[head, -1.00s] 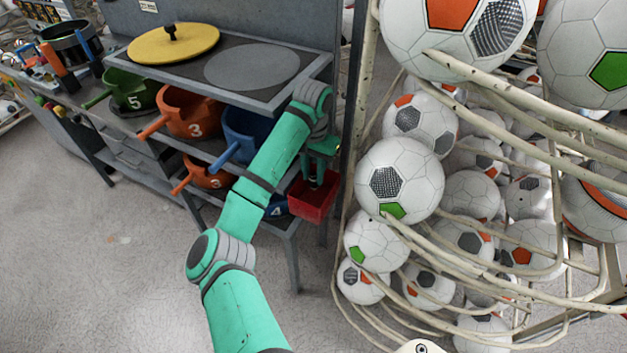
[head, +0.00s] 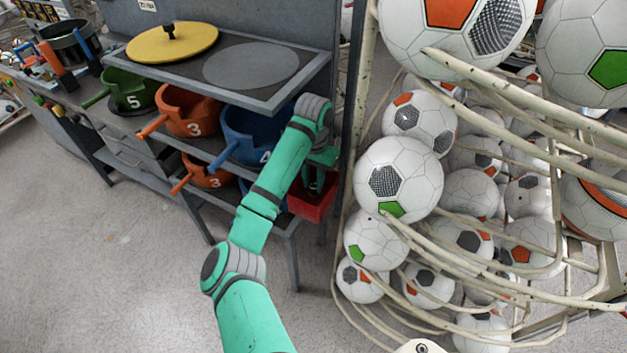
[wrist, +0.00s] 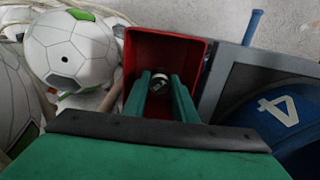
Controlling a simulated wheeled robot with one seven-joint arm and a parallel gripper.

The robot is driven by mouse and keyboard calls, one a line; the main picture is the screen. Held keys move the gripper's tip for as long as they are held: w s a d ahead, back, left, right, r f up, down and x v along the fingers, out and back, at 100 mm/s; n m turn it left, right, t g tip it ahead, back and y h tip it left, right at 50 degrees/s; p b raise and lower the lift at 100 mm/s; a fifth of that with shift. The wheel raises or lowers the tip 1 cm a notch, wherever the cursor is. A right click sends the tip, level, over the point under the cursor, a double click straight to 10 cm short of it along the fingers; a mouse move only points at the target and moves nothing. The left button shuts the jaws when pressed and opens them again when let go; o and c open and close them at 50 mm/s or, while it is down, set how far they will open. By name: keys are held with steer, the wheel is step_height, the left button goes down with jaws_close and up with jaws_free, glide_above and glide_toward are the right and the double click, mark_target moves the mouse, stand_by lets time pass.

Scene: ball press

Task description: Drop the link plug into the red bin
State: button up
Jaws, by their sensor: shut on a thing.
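The red bin (head: 312,205) hangs at the right end of the workbench in the head view. In the wrist view the red bin (wrist: 187,45) lies straight ahead of my fingers, with its open top facing me. My gripper (wrist: 161,88) is shut on the link plug (wrist: 160,80), a small dark and pale metallic piece between the fingertips. The plug appears over the bin's opening; how deep it is cannot be told. In the head view my gripper (head: 314,183) is at the bin's mouth, and the plug is too hidden to make out.
A wire rack of soccer balls (head: 399,178) stands close to the right of the bin.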

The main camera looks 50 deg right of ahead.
mark_target(314, 185)
steer(key=o, duration=1)
steer(key=shift+o, duration=0.2)
step_height(314, 185, up, 9)
steer(key=shift+f, duration=0.2)
